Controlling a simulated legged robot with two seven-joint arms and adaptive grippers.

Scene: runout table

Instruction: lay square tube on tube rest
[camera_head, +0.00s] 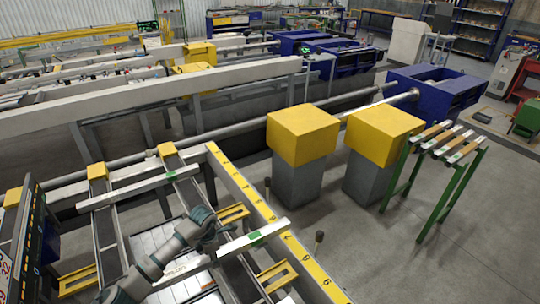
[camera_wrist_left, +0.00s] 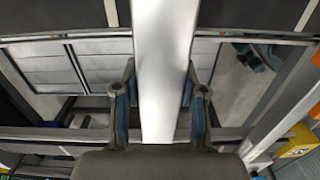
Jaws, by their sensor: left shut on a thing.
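My left gripper (camera_head: 214,240) is shut on a pale square tube (camera_head: 268,232) with a green mark, above the runout table's slats. In the left wrist view the tube (camera_wrist_left: 165,70) runs lengthwise between the two fingers of the gripper (camera_wrist_left: 160,110). A second pale square tube (camera_head: 140,184) with a green mark lies across the slats farther back. A green-legged stand (camera_head: 466,182), which looks like the tube rest, stands on the floor at the right. My right gripper is not in view.
A yellow scale rail (camera_head: 262,205) edges the table near the held tube. Two yellow-topped grey blocks (camera_head: 303,130) (camera_head: 384,130) stand between table and stand. A blue machine (camera_head: 436,90) is behind. Grey floor is clear around the stand.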

